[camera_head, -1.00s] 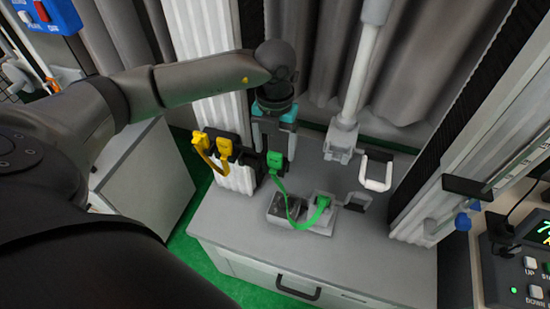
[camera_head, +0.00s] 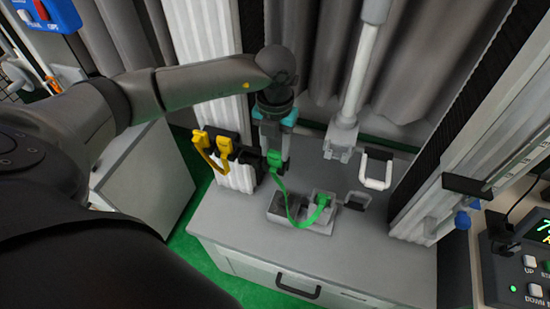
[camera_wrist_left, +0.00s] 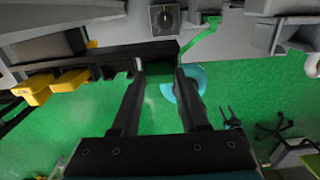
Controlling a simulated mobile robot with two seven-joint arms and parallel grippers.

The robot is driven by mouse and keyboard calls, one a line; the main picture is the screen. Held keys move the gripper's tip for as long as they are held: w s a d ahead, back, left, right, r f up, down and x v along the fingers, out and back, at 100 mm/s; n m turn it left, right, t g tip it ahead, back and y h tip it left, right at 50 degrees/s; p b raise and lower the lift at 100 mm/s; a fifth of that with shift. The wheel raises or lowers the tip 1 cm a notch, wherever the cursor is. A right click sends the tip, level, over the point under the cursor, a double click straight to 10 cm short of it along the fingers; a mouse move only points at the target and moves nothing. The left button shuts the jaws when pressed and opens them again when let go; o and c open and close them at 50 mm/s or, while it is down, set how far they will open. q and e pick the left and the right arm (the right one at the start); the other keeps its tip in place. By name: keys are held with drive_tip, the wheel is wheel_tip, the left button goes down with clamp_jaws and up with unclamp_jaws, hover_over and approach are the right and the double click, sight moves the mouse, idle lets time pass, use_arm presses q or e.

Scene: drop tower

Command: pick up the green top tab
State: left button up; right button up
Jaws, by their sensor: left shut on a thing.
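The green top tab (camera_head: 273,159) sits at the black rack beside the white ribbed column. A green strap (camera_head: 291,213) hangs from it and curves to a green plug end (camera_head: 322,199) in the grey box on the cabinet. My left gripper (camera_head: 272,151) points down and is shut on the tab, hiding its upper part. In the left wrist view, a dark green part of the tab (camera_wrist_left: 156,76) shows between the two fingertips (camera_wrist_left: 158,70). My right gripper is not in view.
A yellow tab (camera_head: 223,144) with a yellow loop hangs on the rack just left of my gripper. The grey cabinet top (camera_head: 235,215) is mostly clear. A white pole with a handle (camera_head: 376,168) stands to the right. A control panel (camera_head: 525,265) is at far right.

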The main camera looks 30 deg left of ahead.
sight(275, 152)
use_arm(q)
clamp_jaws()
drive_tip(key=shift+r, duration=0.1)
drive_tip(key=shift+r, duration=0.55)
wheel_tip(275, 152, up, 19)
